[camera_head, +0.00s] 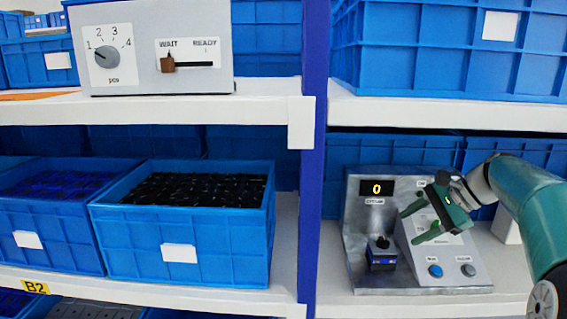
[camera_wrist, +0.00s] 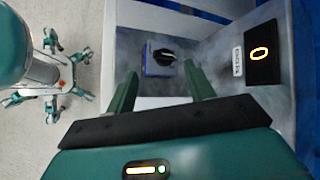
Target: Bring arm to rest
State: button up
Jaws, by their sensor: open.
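My green gripper (camera_head: 419,221) is at the right in the head view, in front of a grey control panel. Its two fingers are apart with nothing between them; the open fingers also show in the wrist view (camera_wrist: 160,88). The rotary switch, a black knob on a blue block (camera_head: 381,254), stands on the panel's base, left of and below the fingertips. In the wrist view the knob (camera_wrist: 164,57) lies beyond the fingertips, apart from them. My arm reaches in from the right edge and hides part of the panel.
The panel (camera_head: 357,276) has a display (camera_head: 377,188) reading 0, a blue button (camera_head: 435,271) and a grey button (camera_head: 467,270). A blue post (camera_head: 314,150) stands left of it. Blue bins (camera_head: 180,240) fill other shelves.

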jog(key=s+a+f+n+h, duration=0.25)
jog(key=s+a+n, duration=0.25)
jog(key=s+a, duration=0.3)
jog(key=s+a+f+n+h, duration=0.1)
jog(key=s+a+n+h, duration=0.4)
jog(key=s, duration=0.6)
jog(key=s+a+f+n+t, duration=0.1)
jog(key=s+a+f+n, duration=0.1)
jog(key=s+f+n, duration=0.2)
jog(key=s+f, duration=0.1)
jog(key=s, duration=0.2)
jog(key=shift+a+f+n+t, duration=0.15)
jog(key=shift+a+n+t, duration=0.15)
jog(key=shift+t, duration=0.1)
jog(key=shift+s+h, duration=0.1)
jog(key=shift+h, duration=0.15)
dwell(1.4)
